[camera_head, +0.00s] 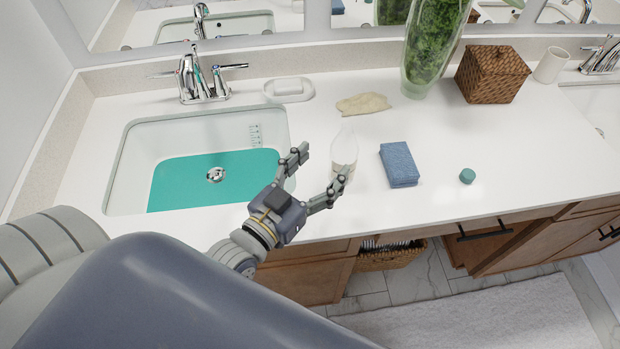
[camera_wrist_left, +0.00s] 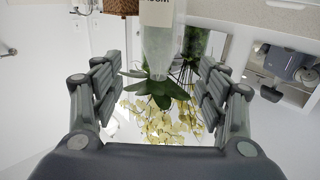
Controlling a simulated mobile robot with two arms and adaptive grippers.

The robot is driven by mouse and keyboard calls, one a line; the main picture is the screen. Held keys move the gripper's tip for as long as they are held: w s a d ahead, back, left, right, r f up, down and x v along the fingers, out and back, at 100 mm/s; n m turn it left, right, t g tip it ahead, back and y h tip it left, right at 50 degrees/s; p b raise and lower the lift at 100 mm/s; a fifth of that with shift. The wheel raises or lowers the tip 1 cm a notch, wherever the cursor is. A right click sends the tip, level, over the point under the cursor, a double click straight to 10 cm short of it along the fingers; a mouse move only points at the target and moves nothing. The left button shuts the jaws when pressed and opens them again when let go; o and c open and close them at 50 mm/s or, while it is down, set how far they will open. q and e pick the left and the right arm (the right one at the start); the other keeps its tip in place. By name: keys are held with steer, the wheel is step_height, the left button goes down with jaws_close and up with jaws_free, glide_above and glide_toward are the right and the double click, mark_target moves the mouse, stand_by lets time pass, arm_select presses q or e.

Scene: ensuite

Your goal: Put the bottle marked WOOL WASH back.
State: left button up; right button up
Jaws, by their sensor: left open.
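A clear, pale bottle (camera_head: 343,149) with a light label stands on the white counter, right of the sink. My left gripper (camera_head: 322,166) is open and empty over the counter's front part, with one finger partly in front of the bottle's lower part. In the left wrist view the bottle (camera_wrist_left: 163,50) shows ahead, between the two spread fingers (camera_wrist_left: 160,95) and apart from them. Its label (camera_wrist_left: 156,13) is cut off by the top edge, and I cannot read its full marking. My right gripper is not in view.
The sink (camera_head: 125,165) has a teal bottom. A blue sponge (camera_head: 398,164), a teal cap (camera_head: 467,176), a beige cloth (camera_head: 362,104), a soap dish (camera_head: 288,90), a glass vase (camera_head: 425,60) and a woven box (camera_head: 491,74) stand around. Below, a basket (camera_head: 388,261) shows in an open cabinet.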

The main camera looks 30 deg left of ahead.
arm_select(q)
steer(key=shift+s+a, duration=0.15)
steer(key=shift+s, duration=0.6)
steer(key=shift+s+a, duration=0.15)
steer(key=shift+s, duration=0.6)
